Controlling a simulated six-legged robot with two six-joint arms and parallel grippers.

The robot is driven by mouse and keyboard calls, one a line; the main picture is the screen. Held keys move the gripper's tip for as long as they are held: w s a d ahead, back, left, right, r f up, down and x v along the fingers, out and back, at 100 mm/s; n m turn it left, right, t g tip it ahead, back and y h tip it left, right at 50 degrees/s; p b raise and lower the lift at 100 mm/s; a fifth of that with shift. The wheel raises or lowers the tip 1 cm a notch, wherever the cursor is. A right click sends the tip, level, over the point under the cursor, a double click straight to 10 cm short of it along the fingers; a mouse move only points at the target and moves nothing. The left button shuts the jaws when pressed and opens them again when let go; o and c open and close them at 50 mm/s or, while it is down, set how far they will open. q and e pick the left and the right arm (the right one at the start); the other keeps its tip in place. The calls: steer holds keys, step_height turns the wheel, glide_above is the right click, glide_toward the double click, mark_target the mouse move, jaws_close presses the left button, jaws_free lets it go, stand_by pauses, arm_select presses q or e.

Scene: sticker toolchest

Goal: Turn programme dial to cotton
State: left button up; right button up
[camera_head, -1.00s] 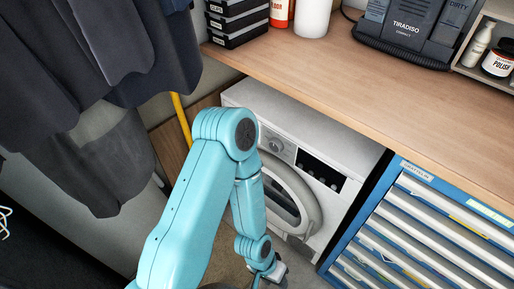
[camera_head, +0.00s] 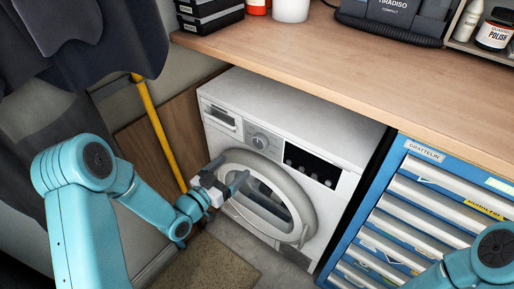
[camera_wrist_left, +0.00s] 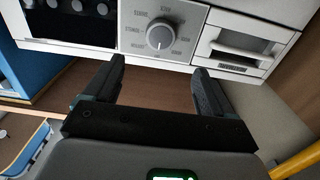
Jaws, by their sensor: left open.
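The programme dial (camera_head: 260,142) is a round grey knob on the front panel of a white washing machine (camera_head: 330,128). It also shows in the left wrist view (camera_wrist_left: 160,35), with small labels around it that are too small to read. I cannot tell which programme it points at. My left gripper (camera_head: 232,180) is open and empty in front of the machine, below and left of the dial in the head view. In the left wrist view its two fingers (camera_wrist_left: 159,66) point towards the dial, one on each side of it, apart from it. My right gripper is out of view.
The round door (camera_head: 304,210) of the machine lies close to my left gripper. A detergent drawer (camera_head: 220,116) is left of the dial. A wooden worktop (camera_head: 350,65) is above, a blue drawer chest (camera_head: 400,205) at right, and a yellow pole (camera_head: 158,130) at left.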

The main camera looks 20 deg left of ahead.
mark_target(258, 144)
arm_select(q)
steer(key=x, duration=1.1)
steer(key=shift+w+d+f, duration=0.1)
steer(key=shift+w+d, duration=0.05)
steer(key=shift+w, duration=0.2)
steer(key=c, duration=1.1)
steer(key=shift+o, duration=0.2)
steer(key=shift+f, duration=0.15)
steer(key=m+b, duration=0.7)
steer(key=b, duration=0.6)
steer(key=shift+f, duration=0.15)
steer(key=shift+r+m+b, duration=0.3)
steer(key=shift+m+b, duration=0.6)
steer(key=shift+b, duration=0.35)
